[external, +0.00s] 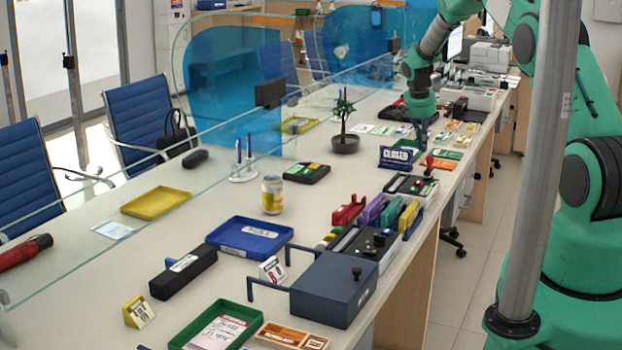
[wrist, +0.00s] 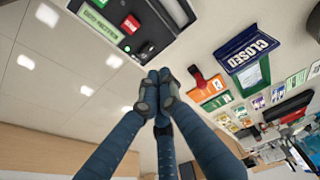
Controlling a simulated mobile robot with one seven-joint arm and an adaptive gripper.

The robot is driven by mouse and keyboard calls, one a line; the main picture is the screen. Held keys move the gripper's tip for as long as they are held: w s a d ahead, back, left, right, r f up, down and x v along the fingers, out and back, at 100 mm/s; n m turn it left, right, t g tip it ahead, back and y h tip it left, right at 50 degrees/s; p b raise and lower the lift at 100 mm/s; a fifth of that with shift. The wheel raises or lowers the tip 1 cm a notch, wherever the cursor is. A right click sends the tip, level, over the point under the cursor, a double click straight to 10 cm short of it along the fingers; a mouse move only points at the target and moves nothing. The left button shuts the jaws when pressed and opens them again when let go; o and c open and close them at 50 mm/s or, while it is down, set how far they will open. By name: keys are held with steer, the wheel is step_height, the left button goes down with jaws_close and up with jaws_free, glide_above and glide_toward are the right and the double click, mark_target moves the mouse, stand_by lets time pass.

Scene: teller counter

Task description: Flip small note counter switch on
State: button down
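The small note counter (external: 424,187) looks like the low dark box near the counter's front edge, right of the potted plant; I judge this by its size. A dark device with a green-and-white label, a red tag and a small black knob fills the top of the wrist view (wrist: 120,30); it seems to be the same box. Its switch cannot be made out surely. My gripper (external: 421,140) hangs above the counter just beyond the box. In the wrist view its fingertips (wrist: 158,90) are together, with nothing between them, below the device's edge and apart from it.
A blue CLOSED sign (external: 396,158) and a red-handled stamp (external: 428,166) stand close by. A potted plant (external: 345,125) is to the left. Colored binders (external: 372,211) and a larger dark box (external: 333,289) stand nearer. Floor lies open on the right.

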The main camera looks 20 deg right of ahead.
steer(key=v, duration=0.4)
steer(key=shift+w+a+r, duration=0.25)
steer(key=shift+a+r, duration=0.1)
steer(key=shift+a, duration=0.1)
steer(key=s+a+r+n+t+y+b, duration=0.15)
steer(key=s+a+r, duration=0.25)
steer(key=s+r, duration=0.95)
steer(key=s+a+r+n+b, duration=0.1)
steer(key=s+a+r+n, duration=0.3)
steer(key=s+r, duration=0.95)
steer(key=s+a+r+t+b, duration=0.1)
steer(key=s+a+r, duration=0.25)
steer(key=s, duration=0.55)
steer(key=s+a+r, duration=0.2)
steer(key=s+r, duration=0.2)
steer(key=s, duration=0.4)
steer(key=s+a+f+n, duration=0.1)
steer(key=s+f, duration=0.1)
steer(key=s, duration=0.7)
steer(key=s+a+f+n+t+y+b, duration=0.1)
steer(key=s+a+f+n, duration=0.1)
steer(key=s, duration=0.7)
steer(key=shift+f+b, duration=0.25)
steer(key=shift+b, duration=0.05)
